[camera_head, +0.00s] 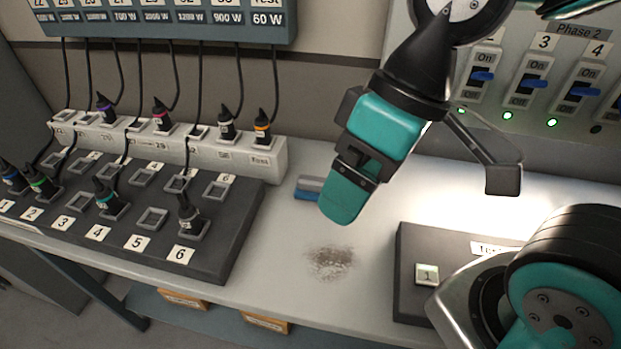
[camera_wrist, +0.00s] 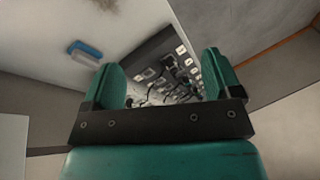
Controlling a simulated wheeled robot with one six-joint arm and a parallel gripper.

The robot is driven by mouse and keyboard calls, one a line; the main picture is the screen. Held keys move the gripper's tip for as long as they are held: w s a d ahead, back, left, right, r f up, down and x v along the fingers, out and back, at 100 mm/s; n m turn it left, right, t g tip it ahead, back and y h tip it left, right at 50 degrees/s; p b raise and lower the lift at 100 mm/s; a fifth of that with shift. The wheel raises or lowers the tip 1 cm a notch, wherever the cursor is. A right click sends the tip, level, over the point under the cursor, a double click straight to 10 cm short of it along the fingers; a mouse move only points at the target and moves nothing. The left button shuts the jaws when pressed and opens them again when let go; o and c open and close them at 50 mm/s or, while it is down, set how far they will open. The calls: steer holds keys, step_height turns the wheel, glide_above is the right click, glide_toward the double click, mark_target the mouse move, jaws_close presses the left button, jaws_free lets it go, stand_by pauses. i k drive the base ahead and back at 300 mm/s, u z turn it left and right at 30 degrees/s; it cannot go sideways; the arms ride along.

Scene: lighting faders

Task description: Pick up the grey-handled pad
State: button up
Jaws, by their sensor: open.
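The grey-handled pad (camera_head: 309,187) lies on the white bench just behind and left of my gripper in the head view. It has a grey top and a blue underside, and its right end is hidden by the gripper. In the wrist view the pad (camera_wrist: 86,50) lies flat on the bench, left of the left finger and apart from it. My gripper (camera_head: 345,195) is above the bench, tilted downward. In the wrist view its two teal fingers (camera_wrist: 160,88) are wide apart with nothing between them.
A dark socket board (camera_head: 210,255) with several plugs stands at the left, with a white plug rack (camera_head: 265,165) behind it. A brown dirt smudge (camera_head: 331,263) marks the bench. A dark test box (camera_head: 405,275) stands at the right. Switches (camera_head: 530,85) line the back wall.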

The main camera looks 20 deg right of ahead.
mark_target(309, 188)
steer(key=k, duration=1.3)
steer(key=u, duration=0.8)
steer(key=i, duration=1.45)
steer(key=z, duration=0.8)
